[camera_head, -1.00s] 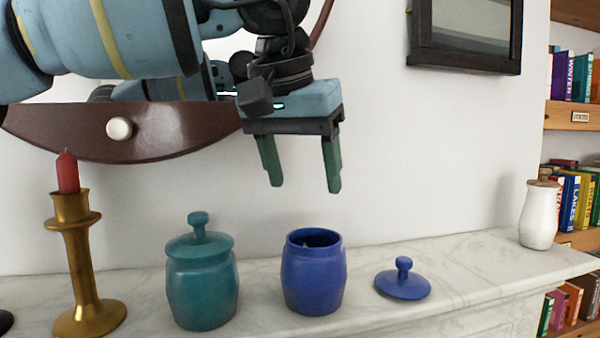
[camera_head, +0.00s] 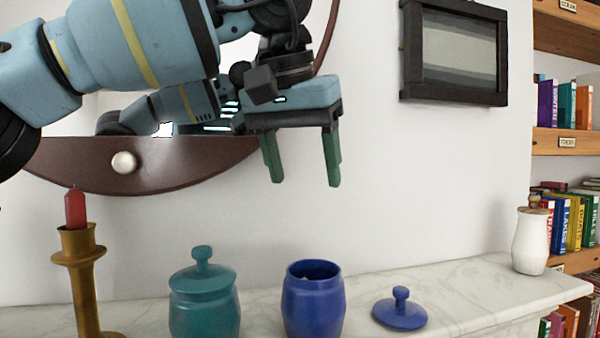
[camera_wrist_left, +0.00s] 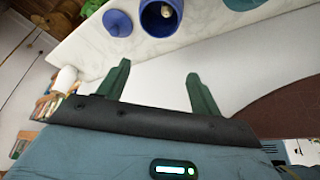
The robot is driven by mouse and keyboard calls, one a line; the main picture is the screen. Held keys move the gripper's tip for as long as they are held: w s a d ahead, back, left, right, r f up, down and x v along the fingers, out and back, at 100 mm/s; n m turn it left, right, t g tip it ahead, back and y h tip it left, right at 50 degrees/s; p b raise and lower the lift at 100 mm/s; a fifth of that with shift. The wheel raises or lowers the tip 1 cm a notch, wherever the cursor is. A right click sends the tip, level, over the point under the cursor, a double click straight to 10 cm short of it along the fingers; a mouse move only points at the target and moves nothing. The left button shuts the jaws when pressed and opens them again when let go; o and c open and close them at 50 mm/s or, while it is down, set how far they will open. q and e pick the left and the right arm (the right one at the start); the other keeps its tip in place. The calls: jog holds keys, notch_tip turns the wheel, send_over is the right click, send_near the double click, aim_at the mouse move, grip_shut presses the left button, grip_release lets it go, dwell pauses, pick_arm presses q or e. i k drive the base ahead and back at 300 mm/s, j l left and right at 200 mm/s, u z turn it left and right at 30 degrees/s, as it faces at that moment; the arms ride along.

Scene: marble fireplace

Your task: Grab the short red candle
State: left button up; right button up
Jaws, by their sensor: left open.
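The short red candle (camera_head: 75,208) stands upright in a brass candlestick (camera_head: 85,280) at the far left of the head view. The candlestick's foot is cut off by the bottom edge. My left gripper (camera_head: 303,184) is open and empty, with its green fingers pointing down above the open blue jar, well to the right of the candle and higher. In the left wrist view the fingers (camera_wrist_left: 158,82) stand apart with nothing between them, and the candle does not show. My right gripper is not in view.
On the marble mantel (camera_head: 450,284) are a lidded teal jar (camera_head: 204,305), an open blue jar (camera_head: 313,302), its blue lid (camera_head: 400,312) and a white jar (camera_head: 530,243). The teal jar stands between candlestick and blue jar. A dark-framed mirror (camera_head: 190,163) hangs behind my arm.

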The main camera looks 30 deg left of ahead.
aim_at(76, 212)
jog(key=k, duration=2)
